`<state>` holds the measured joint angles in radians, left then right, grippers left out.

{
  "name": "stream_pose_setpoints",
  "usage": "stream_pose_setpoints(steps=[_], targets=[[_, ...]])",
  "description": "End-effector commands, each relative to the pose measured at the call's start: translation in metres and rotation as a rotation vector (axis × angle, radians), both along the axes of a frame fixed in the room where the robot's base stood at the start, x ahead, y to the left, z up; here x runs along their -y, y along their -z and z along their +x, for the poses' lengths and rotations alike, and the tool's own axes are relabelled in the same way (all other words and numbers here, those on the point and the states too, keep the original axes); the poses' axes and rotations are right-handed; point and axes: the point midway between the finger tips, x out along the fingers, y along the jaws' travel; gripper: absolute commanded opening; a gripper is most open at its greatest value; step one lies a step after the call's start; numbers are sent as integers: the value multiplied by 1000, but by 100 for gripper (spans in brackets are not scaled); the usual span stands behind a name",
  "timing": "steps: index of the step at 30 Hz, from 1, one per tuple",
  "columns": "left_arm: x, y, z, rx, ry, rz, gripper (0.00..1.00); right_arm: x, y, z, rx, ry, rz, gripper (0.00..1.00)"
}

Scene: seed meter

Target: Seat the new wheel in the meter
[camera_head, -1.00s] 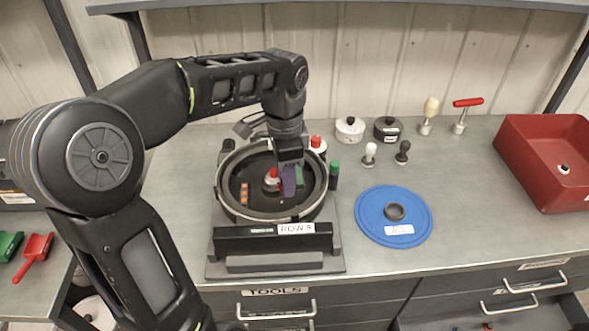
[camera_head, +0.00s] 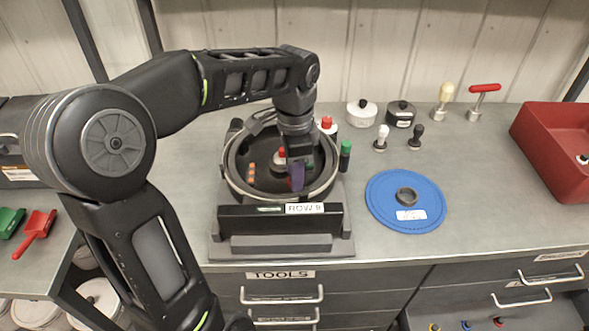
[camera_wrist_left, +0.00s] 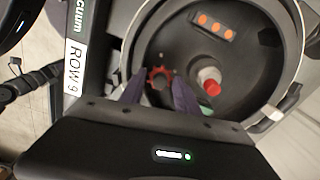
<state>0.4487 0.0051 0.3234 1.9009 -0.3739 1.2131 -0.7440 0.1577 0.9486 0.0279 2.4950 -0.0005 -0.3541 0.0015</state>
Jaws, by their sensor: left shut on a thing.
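The meter (camera_head: 281,215) is a round black housing with its open face up, on a grey base labelled ROW 9. Inside are a hub with a red knob (camera_wrist_left: 212,87) and a row of orange dots (camera_wrist_left: 215,27). My left gripper (camera_head: 296,180) reaches down into the housing, near its front right inner wall. Its purple fingers are shut on a small red toothed wheel (camera_wrist_left: 160,73), seen between the fingertips in the left wrist view. I cannot tell whether the wheel touches a seat below. My right gripper is out of view.
A blue disc (camera_head: 378,205) with a dark hub lies right of the meter. A green-capped bottle (camera_head: 345,155) stands close to the housing. Pots, small knobs and a red-handled tool (camera_head: 481,100) stand behind. A red bin (camera_head: 548,150) is at the right.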

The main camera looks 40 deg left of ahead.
Motion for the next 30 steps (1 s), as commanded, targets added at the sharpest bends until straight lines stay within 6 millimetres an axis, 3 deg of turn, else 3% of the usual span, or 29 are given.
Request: stream_pose_setpoints(steps=[6, 30], targets=[[0, 14, 0, -2, 0, -1, 0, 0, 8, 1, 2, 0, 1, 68], [0, 22, -2, -12, 0, -4, 0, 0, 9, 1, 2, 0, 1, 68]])
